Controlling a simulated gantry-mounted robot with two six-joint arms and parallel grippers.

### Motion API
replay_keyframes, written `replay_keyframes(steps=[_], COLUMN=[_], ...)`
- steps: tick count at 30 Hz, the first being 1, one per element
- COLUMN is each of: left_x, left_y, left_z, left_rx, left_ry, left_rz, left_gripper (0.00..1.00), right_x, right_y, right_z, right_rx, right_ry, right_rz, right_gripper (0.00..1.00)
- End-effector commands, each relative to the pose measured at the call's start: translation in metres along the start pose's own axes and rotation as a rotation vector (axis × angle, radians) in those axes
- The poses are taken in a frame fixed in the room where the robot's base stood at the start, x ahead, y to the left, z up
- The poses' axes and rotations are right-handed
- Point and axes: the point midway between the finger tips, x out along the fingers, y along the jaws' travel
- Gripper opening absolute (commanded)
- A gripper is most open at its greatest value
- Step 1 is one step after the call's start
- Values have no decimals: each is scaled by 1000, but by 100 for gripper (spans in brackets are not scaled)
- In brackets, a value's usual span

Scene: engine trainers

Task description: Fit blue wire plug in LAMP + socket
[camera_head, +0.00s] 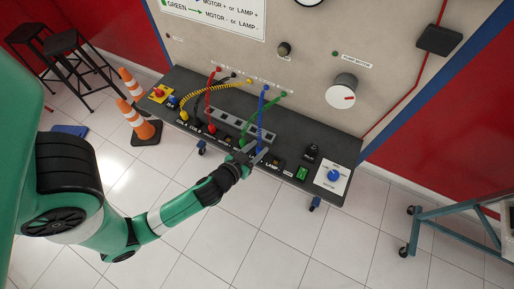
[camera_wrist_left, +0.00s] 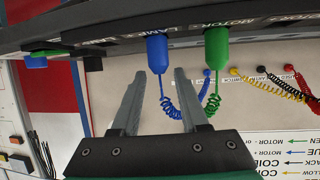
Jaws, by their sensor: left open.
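The blue wire plug (camera_wrist_left: 158,52) shows in the left wrist view, with its upper end against the dark console edge at the LAMP lettering (camera_wrist_left: 143,29). Its coiled blue wire (camera_wrist_left: 165,97) hangs toward the panel; the wire also shows in the head view (camera_head: 262,112). My left gripper (camera_wrist_left: 157,80) is open, its two fingers apart below the blue plug and not closed on it. In the head view my left gripper (camera_head: 254,154) is at the console's front, near the LAMP label (camera_head: 272,164). The socket hole is hidden, so how deep the plug sits cannot be told.
A green plug (camera_wrist_left: 216,48) stands close to the right of the blue one in the wrist view, at the MOTOR lettering. Yellow, black and red wires (camera_wrist_left: 280,80) lie beyond. The console (camera_head: 330,150) carries a green switch (camera_head: 302,173) and a blue knob (camera_head: 334,175).

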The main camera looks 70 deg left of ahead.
Motion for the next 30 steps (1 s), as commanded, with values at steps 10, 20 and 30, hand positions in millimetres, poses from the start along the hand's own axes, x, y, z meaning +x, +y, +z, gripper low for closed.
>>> replay_keyframes(steps=[10,20,30], left_x=[-18,-20,-20], left_y=[0,0,0], left_z=[-44,-49,-48], left_rx=[-2,-1,-1], left_ry=[1,0,0], left_rz=[0,0,0], left_gripper=[44,44,79], right_x=[32,35,35], right_y=[0,0,0], right_z=[-30,-33,-32], right_rx=[0,0,0], right_ry=[1,0,0], right_rz=[0,0,0], right_gripper=[0,0,0])
